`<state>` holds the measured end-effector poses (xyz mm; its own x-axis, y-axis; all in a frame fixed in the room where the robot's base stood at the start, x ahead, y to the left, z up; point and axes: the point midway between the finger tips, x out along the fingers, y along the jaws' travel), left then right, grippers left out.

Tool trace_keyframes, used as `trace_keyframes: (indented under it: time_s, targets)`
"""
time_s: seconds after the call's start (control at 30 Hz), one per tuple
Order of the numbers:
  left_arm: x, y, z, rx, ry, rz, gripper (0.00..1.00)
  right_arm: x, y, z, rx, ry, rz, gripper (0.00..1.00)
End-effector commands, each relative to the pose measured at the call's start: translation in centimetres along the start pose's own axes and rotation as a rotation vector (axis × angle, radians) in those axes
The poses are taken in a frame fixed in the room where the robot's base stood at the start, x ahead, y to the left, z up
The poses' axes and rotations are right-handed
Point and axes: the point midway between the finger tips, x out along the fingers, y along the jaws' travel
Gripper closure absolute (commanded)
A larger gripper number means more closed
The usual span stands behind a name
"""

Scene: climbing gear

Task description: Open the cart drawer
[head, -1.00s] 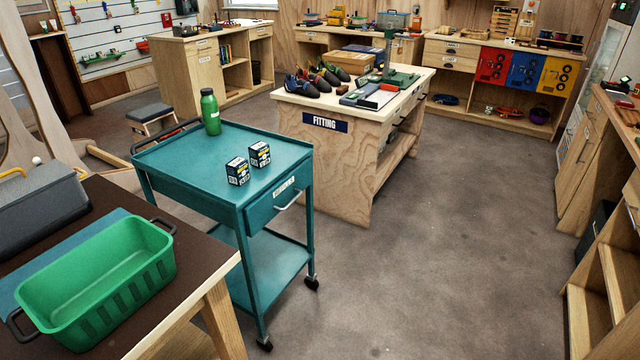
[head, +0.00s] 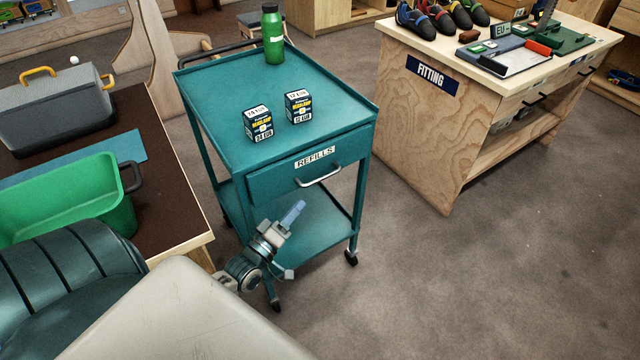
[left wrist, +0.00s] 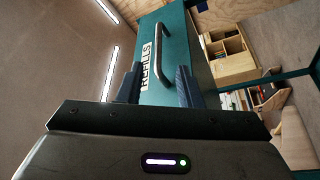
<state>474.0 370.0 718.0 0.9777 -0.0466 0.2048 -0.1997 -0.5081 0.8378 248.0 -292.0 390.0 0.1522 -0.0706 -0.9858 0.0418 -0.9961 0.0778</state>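The teal cart (head: 230,105) stands in the middle of the head view. Its drawer (head: 265,185) has a white REFILLS label (head: 315,157) and a pale bar handle (head: 318,177), and looks shut. My left gripper (head: 293,214) is in front of the cart, below and left of the handle, apart from it. In the left wrist view the gripper (left wrist: 158,88) is open, its two dark fingers spread and empty. The handle (left wrist: 167,42) shows ahead, between the finger lines, beside the label. My right gripper is not in view.
Two small boxes (head: 258,124) and a green bottle (head: 272,35) stand on the cart top. A table (head: 165,175) with a green bin (head: 85,195) and grey case (head: 50,110) is at left. The FITTING bench (head: 430,130) is at right, with clear floor before it.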

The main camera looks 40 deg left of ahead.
Motion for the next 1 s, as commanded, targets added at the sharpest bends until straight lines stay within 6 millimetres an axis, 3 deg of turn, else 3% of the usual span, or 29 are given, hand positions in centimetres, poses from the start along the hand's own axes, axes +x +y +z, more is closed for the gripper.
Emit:
trace_keyframes:
  time_s: [0.5, 0.7, 1.0]
  targets:
    - [8.7, 0.1, -0.1, -0.001, 0.003, 0.003, 0.67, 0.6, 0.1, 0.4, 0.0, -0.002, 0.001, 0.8]
    - [10.3, 0.1, -0.1, -0.001, 0.002, 0.002, 0.67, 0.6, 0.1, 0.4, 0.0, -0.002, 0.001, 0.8]
    - [10.5, 0.1, 0.0, -0.001, 0.001, 0.001, 0.67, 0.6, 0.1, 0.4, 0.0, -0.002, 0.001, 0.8]
